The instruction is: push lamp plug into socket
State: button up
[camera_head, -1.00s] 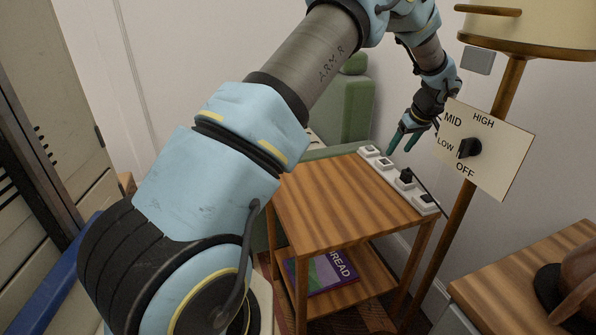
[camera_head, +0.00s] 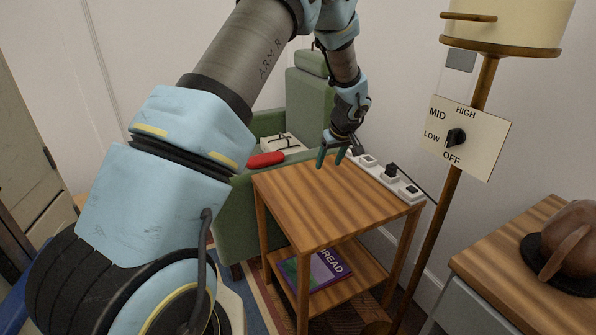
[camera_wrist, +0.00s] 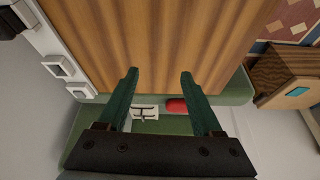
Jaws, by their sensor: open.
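A white socket strip (camera_head: 400,182) lies along the right back edge of a wooden side table (camera_head: 300,190). A black plug (camera_head: 391,169) stands at one of its sockets; I cannot tell how deep it sits. The wrist view shows it partly, cut off at the top left (camera_wrist: 12,22), with open sockets (camera_wrist: 58,66) beside it. The floor lamp (camera_head: 485,85) stands to the right, with a dial panel. My gripper (camera_head: 333,157) is open and empty over the table's far end, left of the strip. Its green fingers (camera_wrist: 158,85) are apart in the wrist view, with nothing between them.
A green armchair (camera_head: 308,95) stands behind the table, with a red item (camera_head: 265,160) and a pale parcel-like thing on it. A book (camera_head: 320,270) lies on the lower shelf. A cabinet with a brown object (camera_head: 572,240) stands at right. The tabletop is clear.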

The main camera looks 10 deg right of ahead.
jog(key=a+f, duration=0.2)
jog(key=a, duration=0.6)
jog(key=s+a+r+m+g+p, duration=0.15)
jog(key=s+a+r+p, duration=0.5)
jog(key=a+r, duration=0.7)
jog(key=s+a+r+m+p, duration=0.1)
jog(key=s+a+r, duration=0.2)
jog(key=s, duration=0.5)
jog(key=s+a+r+m+g+h, duration=0.1)
jog(key=s+a+r, duration=0.3)
jog(key=s+a, duration=0.2)
jog(key=shift+s+a+p, duration=0.2)
jog(key=shift+s+p, duration=0.15)
jog(key=shift+s, duration=0.85)
